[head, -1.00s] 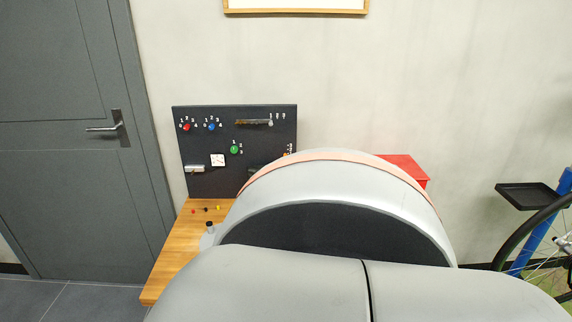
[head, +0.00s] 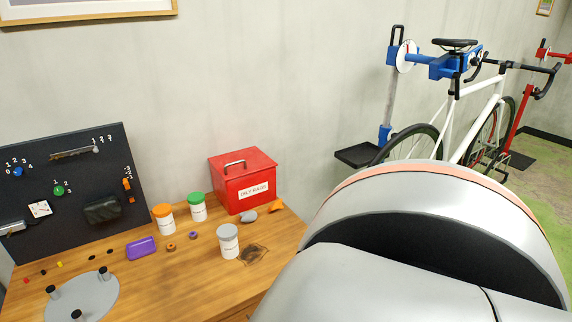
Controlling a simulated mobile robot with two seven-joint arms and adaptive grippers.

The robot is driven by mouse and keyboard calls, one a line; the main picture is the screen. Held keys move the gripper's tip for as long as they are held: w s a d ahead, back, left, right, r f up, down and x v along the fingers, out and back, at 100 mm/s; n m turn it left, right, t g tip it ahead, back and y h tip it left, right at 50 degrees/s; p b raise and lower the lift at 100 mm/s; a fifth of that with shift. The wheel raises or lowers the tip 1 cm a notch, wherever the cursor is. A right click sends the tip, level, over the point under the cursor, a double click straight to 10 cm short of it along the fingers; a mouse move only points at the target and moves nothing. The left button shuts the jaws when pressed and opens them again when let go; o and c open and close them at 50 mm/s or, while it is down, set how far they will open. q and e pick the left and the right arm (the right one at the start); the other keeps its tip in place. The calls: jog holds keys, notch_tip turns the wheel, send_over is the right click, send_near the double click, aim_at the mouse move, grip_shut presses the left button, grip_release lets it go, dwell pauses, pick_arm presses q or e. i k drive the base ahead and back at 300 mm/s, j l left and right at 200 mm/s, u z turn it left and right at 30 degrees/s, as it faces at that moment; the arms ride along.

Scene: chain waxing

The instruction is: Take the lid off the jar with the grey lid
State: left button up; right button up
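The jar with the grey lid (head: 228,243) stands upright on the wooden bench in the head view, its lid (head: 227,231) on top. Dark print shows on its white side, too small to read. A jar with an orange lid (head: 163,219) and a jar with a green lid (head: 197,207) stand behind it to the left. Neither of my grippers is in view. A large grey and black part of my own body covers the lower right of the view.
A grey lump (head: 249,217), an orange piece (head: 276,206), a purple block (head: 142,248) and a grey disc with black posts (head: 88,300) lie on the bench (head: 180,295). A bicycle on a stand (head: 455,120) is at right.

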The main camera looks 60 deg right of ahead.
aim_at(230, 249)
jog(key=z, duration=1.55)
